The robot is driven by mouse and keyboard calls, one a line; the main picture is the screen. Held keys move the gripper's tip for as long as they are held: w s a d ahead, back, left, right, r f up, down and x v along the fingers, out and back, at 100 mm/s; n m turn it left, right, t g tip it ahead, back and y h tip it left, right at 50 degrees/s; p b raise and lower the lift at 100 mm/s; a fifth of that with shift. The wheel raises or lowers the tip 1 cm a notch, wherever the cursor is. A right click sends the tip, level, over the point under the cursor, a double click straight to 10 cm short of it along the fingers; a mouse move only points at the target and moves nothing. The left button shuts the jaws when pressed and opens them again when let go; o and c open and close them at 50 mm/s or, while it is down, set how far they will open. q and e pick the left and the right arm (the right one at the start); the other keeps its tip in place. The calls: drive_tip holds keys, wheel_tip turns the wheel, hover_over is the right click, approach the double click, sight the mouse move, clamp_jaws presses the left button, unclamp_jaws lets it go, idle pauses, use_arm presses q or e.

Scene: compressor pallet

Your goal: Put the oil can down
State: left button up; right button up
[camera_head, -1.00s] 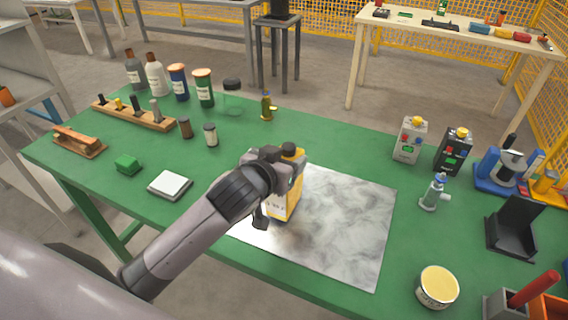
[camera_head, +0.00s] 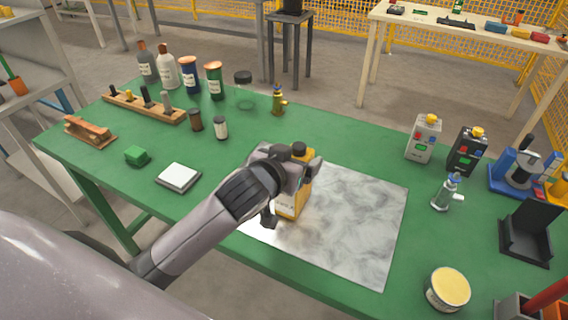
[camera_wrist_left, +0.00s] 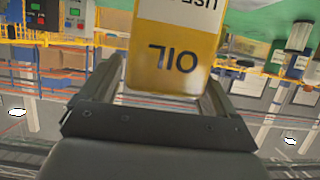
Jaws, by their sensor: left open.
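The oil can (camera_head: 291,206) is yellow with a pale label and a dark cap. It stands upright on the grey marbled sheet (camera_head: 355,225), near the sheet's left edge. My left gripper (camera_head: 293,190) is open around the can, with a finger to either side, and hides part of it in the head view. In the left wrist view the can (camera_wrist_left: 172,52) appears upside down with "OIL" readable, between the two spread fingers of my left gripper (camera_wrist_left: 160,85). My right gripper does not show.
A white scale-like pad (camera_head: 179,177) and a green block (camera_head: 137,155) lie left of my arm. A yellow-topped tin (camera_head: 447,289) and a small spray bottle (camera_head: 445,193) stand right of the sheet. Bottles and jars line the back left. The sheet's right part is clear.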

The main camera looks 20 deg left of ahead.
use_arm(q)
drive_tip(key=v, duration=1.1)
drive_tip(key=shift+s+r, duration=0.2)
drive_tip(key=shift+s, duration=0.15)
drive_tip(key=s+a+f+m+g, duration=0.25)
drive_tip(key=s+f+g, duration=0.75)
drive_tip(key=s+f, duration=0.8)
drive_tip(key=w+d+f+t+h, duration=0.1)
drive_tip(key=w+d+f+t, duration=0.1)
drive_tip(key=w+f+t, duration=0.4)
drive_tip(key=shift+w+f+t+h, duration=0.4)
drive_tip(key=shift+f+t, duration=0.1)
drive_tip(key=shift+f, duration=0.95)
drive_tip(key=shift+n, duration=0.25)
